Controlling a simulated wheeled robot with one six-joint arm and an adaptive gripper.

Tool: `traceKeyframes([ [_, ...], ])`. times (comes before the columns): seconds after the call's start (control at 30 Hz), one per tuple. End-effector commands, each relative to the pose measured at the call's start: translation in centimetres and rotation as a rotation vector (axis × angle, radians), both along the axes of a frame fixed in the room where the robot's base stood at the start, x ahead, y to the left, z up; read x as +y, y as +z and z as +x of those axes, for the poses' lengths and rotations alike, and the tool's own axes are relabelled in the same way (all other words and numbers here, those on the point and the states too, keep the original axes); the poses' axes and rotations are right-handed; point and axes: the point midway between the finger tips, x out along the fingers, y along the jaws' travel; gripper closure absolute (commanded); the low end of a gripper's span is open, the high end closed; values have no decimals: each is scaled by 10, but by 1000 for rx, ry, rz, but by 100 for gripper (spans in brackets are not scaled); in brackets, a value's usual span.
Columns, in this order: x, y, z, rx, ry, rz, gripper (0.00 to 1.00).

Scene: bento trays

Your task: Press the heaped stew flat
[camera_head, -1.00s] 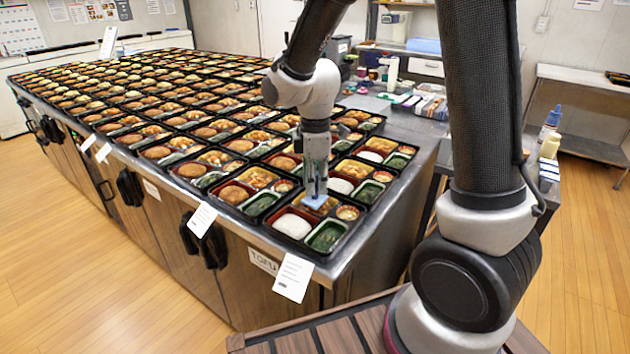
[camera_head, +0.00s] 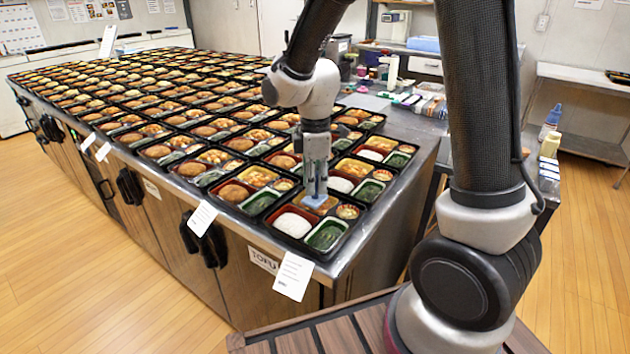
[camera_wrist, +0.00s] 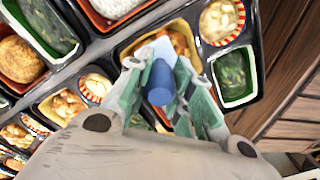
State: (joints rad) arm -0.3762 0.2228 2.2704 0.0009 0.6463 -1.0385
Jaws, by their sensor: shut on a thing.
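My gripper (camera_head: 315,180) points down over the nearest bento tray (camera_head: 296,250) and is shut on the blue handle (camera_wrist: 161,80) of a pressing tool. The tool's pale blue flat plate (camera_head: 314,202) is at the brown-orange stew (camera_head: 329,207) in the tray's far compartment. The stew also shows in the wrist view (camera_wrist: 181,43) around the plate. The plate covers part of it; I cannot tell how firmly they touch. My fingers hide the near part of that compartment in the wrist view.
The same tray holds white rice (camera_head: 293,224), dark greens (camera_head: 326,236) and a small striped cup (camera_head: 347,212) close beside the stew. Many filled trays crowd the counter behind and to the left. The metal counter edge (camera_head: 350,262) is bare at the right.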

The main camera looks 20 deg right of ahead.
Motion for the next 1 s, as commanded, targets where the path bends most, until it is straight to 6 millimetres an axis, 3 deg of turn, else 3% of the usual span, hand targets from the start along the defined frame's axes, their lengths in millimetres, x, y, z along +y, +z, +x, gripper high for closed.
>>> traceKeyframes([
  [0.27, 0, 4, 1, -2, 0, 1, 100],
  [1.0, 0, 70, 1, -2, 0, 1, 100],
])
